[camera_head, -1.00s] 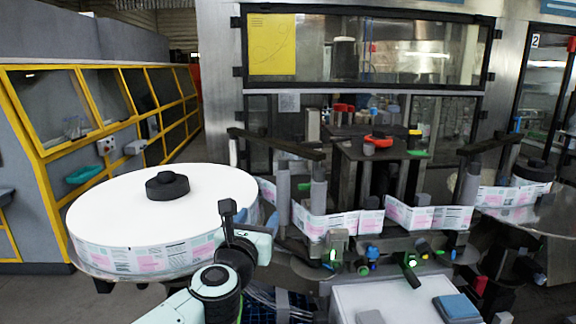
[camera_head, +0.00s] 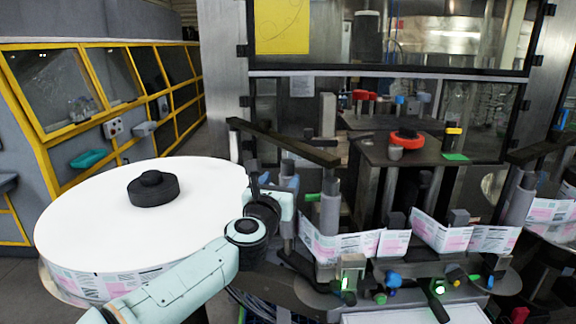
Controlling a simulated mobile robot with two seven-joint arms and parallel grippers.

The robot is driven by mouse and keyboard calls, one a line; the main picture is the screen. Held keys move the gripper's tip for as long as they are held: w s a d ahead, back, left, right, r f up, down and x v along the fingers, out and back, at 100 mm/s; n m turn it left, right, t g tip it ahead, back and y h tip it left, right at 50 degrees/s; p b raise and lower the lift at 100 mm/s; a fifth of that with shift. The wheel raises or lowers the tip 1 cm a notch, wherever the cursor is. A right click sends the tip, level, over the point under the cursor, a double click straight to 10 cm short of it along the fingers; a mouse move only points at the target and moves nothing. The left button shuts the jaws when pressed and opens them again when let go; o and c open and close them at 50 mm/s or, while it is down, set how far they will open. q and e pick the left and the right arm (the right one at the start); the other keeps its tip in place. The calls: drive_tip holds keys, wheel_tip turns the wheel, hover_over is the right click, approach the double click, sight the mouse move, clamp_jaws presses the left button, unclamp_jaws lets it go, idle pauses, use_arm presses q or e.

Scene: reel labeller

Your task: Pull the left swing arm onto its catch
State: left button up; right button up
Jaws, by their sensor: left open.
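A long dark bar (camera_head: 285,143), which looks like the left swing arm, slants above the label web to the right of the big reel. Its outer end is at the left and its other end is near the grey posts. My left gripper (camera_head: 266,184) is open, below this bar and beside the right edge of the reel. I see no contact with the bar. The fingertips are small and partly hidden by the hand. I cannot make out the catch for certain. My right gripper is out of view.
A large white label reel (camera_head: 90,215) with a black hub (camera_head: 153,189) fills the left. The printed label web (camera_head: 335,243) runs past grey rollers to the right. Coloured knobs (camera_head: 392,280) stick out below it. A dark platform with a red knob (camera_head: 407,139) stands behind.

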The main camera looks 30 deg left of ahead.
sight(286, 172)
use_arm(q)
drive_tip(key=p+x, duration=0.2)
drive_tip(key=x, duration=0.6)
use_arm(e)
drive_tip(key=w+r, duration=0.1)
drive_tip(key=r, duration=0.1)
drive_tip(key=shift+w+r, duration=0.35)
use_arm(q)
clamp_jaws()
